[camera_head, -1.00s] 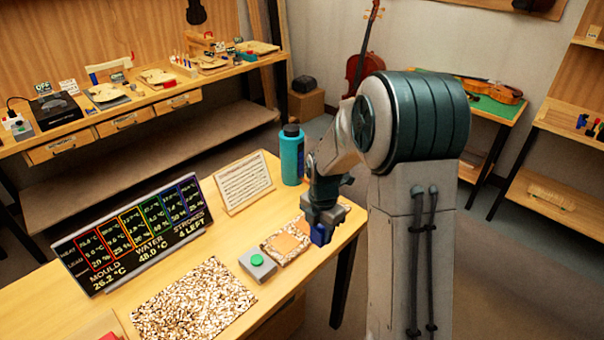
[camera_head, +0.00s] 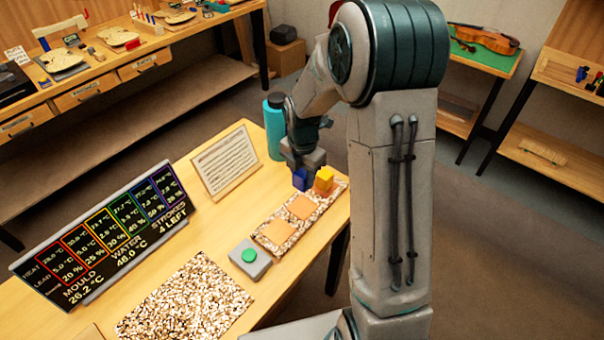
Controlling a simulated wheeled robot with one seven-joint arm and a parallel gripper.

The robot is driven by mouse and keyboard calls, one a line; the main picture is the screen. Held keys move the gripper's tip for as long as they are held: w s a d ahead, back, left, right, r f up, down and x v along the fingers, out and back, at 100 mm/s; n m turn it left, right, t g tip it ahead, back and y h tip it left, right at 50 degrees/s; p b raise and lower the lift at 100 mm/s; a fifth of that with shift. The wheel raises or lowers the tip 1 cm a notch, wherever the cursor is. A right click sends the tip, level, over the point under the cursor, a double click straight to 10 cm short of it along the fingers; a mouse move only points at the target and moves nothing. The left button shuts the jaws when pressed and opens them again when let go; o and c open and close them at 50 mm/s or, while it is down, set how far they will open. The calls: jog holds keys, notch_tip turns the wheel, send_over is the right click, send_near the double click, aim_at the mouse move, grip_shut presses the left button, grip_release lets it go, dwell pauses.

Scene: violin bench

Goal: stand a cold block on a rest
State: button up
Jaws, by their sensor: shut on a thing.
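My gripper (camera_head: 304,160) points down over the far end of the speckled strip (camera_head: 259,238) and is shut on a blue block (camera_head: 300,180). The blue block is low over the strip; I cannot tell whether it touches it. A yellow block (camera_head: 324,180) stands at the strip's far end, just right of the blue block. Two flat orange pads, a middle one (camera_head: 300,207) and a near one (camera_head: 275,232), lie bare on the strip. Whatever lies under the yellow block is hidden.
A grey box with a green button (camera_head: 250,257) sits by the strip's near end. A larger speckled mat (camera_head: 186,300), a dark readout board (camera_head: 105,232), a framed sheet (camera_head: 226,162) and a teal bottle (camera_head: 274,130) share the bench. Bare wood lies between board and strip.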

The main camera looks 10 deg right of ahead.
aim_at(303, 171)
jog(key=shift+f+b, duration=3.3)
jog(key=shift+f, duration=1.25)
jog(key=shift+f+b, duration=0.35)
jog(key=shift+f, duration=0.1)
jog(key=o, duration=1)
jog(key=shift+o, duration=0.2)
notch_tip(303, 171, up, 14)
jog(key=shift+f+b, duration=0.1)
jog(key=shift+b, duration=0.4)
